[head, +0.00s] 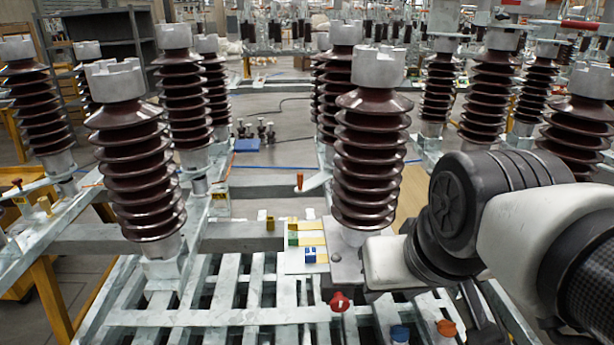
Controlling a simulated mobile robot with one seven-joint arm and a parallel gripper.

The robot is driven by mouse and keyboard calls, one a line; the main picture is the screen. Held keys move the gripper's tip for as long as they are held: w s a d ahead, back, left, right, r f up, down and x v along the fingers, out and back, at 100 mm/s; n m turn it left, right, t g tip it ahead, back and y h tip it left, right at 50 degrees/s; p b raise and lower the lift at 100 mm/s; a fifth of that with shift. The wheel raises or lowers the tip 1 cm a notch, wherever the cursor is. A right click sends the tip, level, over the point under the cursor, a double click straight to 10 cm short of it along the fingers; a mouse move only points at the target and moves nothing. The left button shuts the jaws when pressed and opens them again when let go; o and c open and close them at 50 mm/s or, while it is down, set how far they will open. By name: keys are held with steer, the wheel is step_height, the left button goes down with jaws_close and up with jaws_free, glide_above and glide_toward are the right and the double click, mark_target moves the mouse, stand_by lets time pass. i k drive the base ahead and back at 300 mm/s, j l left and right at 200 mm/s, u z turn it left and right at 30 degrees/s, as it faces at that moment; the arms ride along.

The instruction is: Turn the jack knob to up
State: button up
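Three small coloured knobs show low in the head view: a red knob (339,301), a blue knob (400,333) and an orange knob (446,328). I cannot tell which of them is the jack knob, or which way it is set. My arm comes in from the right, and its white link hangs just above and right of the red knob. Narrow dark parts below the arm, near the orange knob, may be my gripper (480,315). Its fingertips are not clear, and I see nothing held.
Ribbed brown insulators stand close to my arm, one at centre (372,160) and one at left (137,165). A slatted metal frame (225,318) lies below. Small blue, green and yellow blocks (310,256) sit on a pale plate. Shelves (105,50) stand at the back left.

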mark_target(340, 304)
steer(key=l+u, duration=0.15)
steer(key=l, duration=1.25)
